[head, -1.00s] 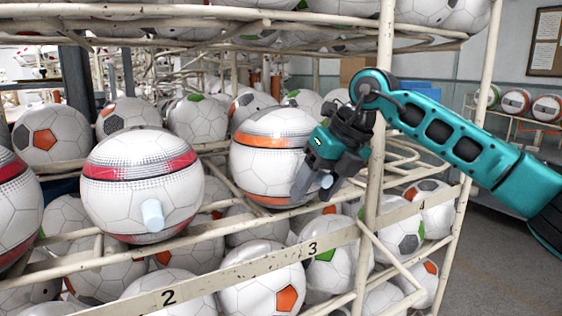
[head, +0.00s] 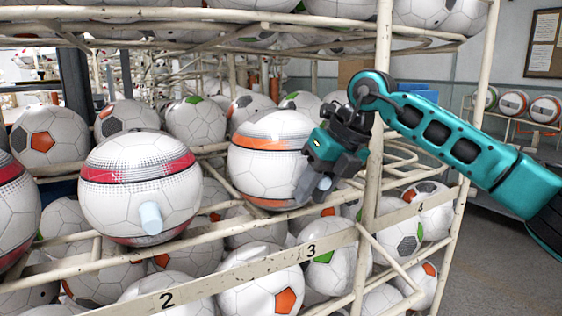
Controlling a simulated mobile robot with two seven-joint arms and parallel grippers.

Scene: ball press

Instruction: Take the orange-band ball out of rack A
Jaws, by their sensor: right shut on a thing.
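The orange-band ball (head: 262,160) sits on the rack rails near the upright post, above the label 3. It is white with an orange band near its top and another low down. My right gripper (head: 311,186) is at the ball's right front, its fingers shut on the ball's pale peg (head: 325,183). The gripper hides the ball's right side and part of the peg. My left gripper is out of view.
A red-band ball (head: 140,185) with its own pale peg sits left, and another red-band ball (head: 14,210) is at the left edge. A cream upright post (head: 376,170) stands close behind my right arm. The numbered rail (head: 235,275) crosses in front. Plain balls fill the shelves behind and below.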

